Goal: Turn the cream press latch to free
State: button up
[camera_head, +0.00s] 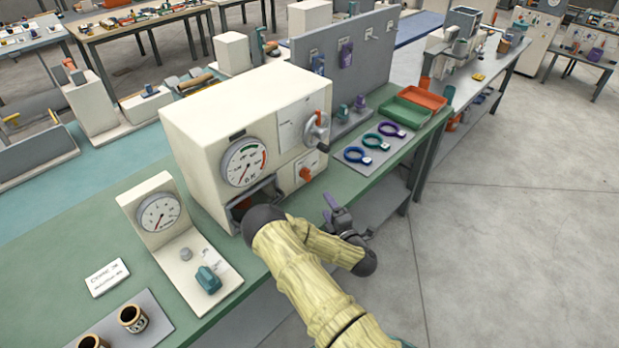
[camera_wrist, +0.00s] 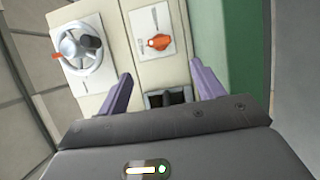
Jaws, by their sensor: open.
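The cream press (camera_head: 235,100) is a boxy machine standing on the green bench. Its latch (camera_head: 306,174) is a small orange knob on a white plate at the lower right of the press. In the wrist view the latch (camera_wrist: 158,42) lies ahead of my gripper, roughly between the fingers and beyond their tips. My gripper (camera_head: 333,206) hangs in front of the press, off the bench edge. In the wrist view my gripper (camera_wrist: 164,80) shows two purple fingers spread apart, with nothing between them. They appear apart from the latch.
A handwheel (camera_head: 317,130) with an orange handle is above the latch; it also shows in the wrist view (camera_wrist: 82,50). A dial gauge (camera_head: 243,162) is on the press. A mat with several rings (camera_head: 370,140) and red and green trays (camera_head: 405,113) sit to the right. The floor (camera_head: 500,250) is clear.

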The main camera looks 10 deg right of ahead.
aim_at(309, 177)
jog(key=p+x, duration=0.3)
jog(key=x, duration=1.1)
jog(key=shift+w+a, duration=0.15)
jog(key=shift+a, duration=0.05)
jog(key=c, duration=1)
